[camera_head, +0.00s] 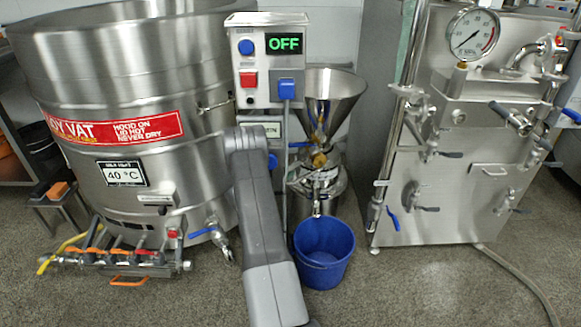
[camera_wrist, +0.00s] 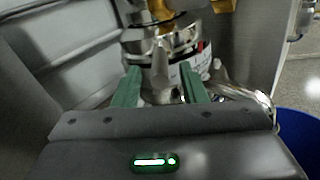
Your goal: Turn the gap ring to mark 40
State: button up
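The colloid mill's hopper (camera_head: 328,92) stands behind my arm in the head view. The gap ring (camera_wrist: 178,42) is a polished metal band on the mill's body in the wrist view, and a stubby lug (camera_wrist: 160,56) points from it towards me. A small red mark (camera_wrist: 200,46) and a pale scale strip (camera_wrist: 203,64) show at its right; the figures are unreadable. My gripper (camera_wrist: 160,69) is open, with its green fingers apart on either side of the lug. Contact cannot be told. In the head view my arm hides the gripper.
The control box (camera_head: 265,75) above the mill shows OFF. A blue bucket (camera_head: 323,250) stands on the floor below the outlet. A large steel vat (camera_head: 130,85) is close on the left. A steel machine with a gauge (camera_head: 473,34) stands right. Floor is free in front.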

jog(key=p+v, duration=0.2)
jog(key=v, duration=0.7)
jog(key=shift+s+a, duration=0.2)
jog(key=shift+s, duration=0.1)
